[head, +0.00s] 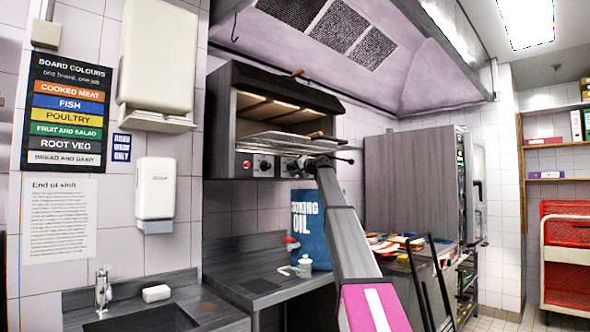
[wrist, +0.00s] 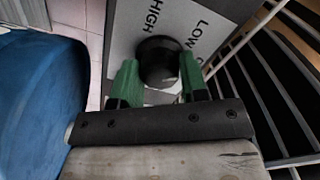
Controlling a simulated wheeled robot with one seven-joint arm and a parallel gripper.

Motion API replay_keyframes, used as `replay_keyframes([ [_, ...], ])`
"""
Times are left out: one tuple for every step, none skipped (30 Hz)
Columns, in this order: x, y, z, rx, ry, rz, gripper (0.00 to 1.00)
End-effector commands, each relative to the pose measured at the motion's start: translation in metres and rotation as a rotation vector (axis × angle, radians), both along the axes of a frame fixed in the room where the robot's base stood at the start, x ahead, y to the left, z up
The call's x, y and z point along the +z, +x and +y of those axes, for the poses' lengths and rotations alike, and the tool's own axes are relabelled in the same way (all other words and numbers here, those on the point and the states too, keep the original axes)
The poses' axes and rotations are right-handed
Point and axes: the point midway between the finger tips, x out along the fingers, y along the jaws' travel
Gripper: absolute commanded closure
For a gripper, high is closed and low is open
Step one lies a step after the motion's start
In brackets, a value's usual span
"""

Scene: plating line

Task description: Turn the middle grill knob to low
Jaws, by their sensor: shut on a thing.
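The grill (head: 285,110) is a dark metal unit on the wall in the head view, with a row of knobs (head: 265,165) along its lower front. My gripper (head: 308,162) is at this front panel and partly hides it. In the wrist view my gripper (wrist: 158,75) has its green fingers on either side of a round black knob (wrist: 158,52) and is shut on it. The panel beside this knob reads HIGH and LOW. I cannot make out a pointer mark on the knob. Whether it is the middle knob is not clear from the wrist view alone.
A wire rack (head: 285,142) juts from the grill just above the knobs; its bars (wrist: 265,100) run close to my gripper's right in the wrist view. A blue cooking oil container (head: 310,235) stands below, and its blue side (wrist: 40,100) is close on the left.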

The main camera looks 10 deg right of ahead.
Motion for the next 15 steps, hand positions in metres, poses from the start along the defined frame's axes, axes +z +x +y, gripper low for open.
replay_keyframes([
  [0.0015,0.0031,0.0019,0.001,-0.032,-0.025,0.84],
  [0.0015,0.0031,0.0020,0.001,-0.054,-0.041,0.84],
  [0.0015,0.0031,0.0020,0.001,-0.083,-0.062,0.84],
  [0.0015,0.0031,0.0020,0.001,-0.104,-0.078,0.84],
  [0.0016,0.0032,0.0021,0.001,-0.124,-0.092,0.84],
  [0.0016,0.0032,0.0021,0.001,-0.151,-0.112,0.84],
  [0.0016,0.0033,0.0021,0.001,-0.170,-0.125,0.84],
  [0.0016,0.0033,0.0021,0.001,-0.189,-0.139,0.84],
  [0.0016,0.0034,0.0021,0.000,-0.212,-0.157,0.84],
  [0.0016,0.0034,0.0021,0.000,-0.228,-0.169,0.84],
  [0.0017,0.0035,0.0022,0.000,-0.244,-0.180,0.83],
  [0.0017,0.0035,0.0022,0.000,-0.264,-0.195,0.83],
  [0.0017,0.0035,0.0022,0.000,-0.278,-0.205,0.83],
  [0.0018,0.0035,0.0023,0.001,-0.290,-0.215,0.83],
  [0.0019,0.0036,0.0022,0.001,-0.306,-0.226,0.83],
])
